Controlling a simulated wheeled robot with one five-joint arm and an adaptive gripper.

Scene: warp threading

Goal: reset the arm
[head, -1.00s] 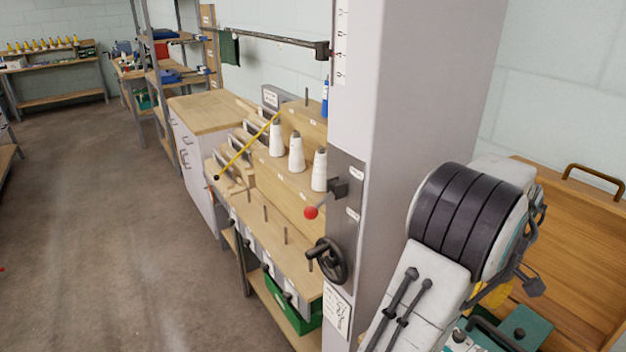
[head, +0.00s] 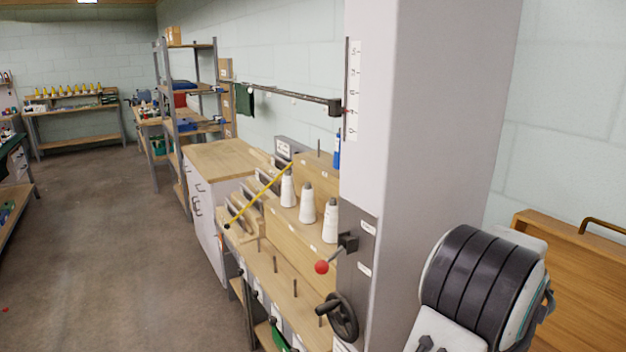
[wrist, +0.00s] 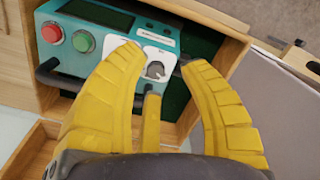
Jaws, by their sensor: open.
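Behind the fingers is a teal control box (wrist: 100,30) with a red button (wrist: 51,32), a green button (wrist: 83,41) and a dark knob (wrist: 155,69). I cannot tell whether the fingers touch it. In the head view my arm (head: 485,285) is folded at the lower right, and the gripper is out of that picture.
A grey column (head: 420,120) stands left of my arm. A wooden panel (head: 575,285) is at the right. Beyond the column, a wooden bench (head: 265,265) holds white thread cones (head: 307,204) and pegs. The floor (head: 110,250) at left is open.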

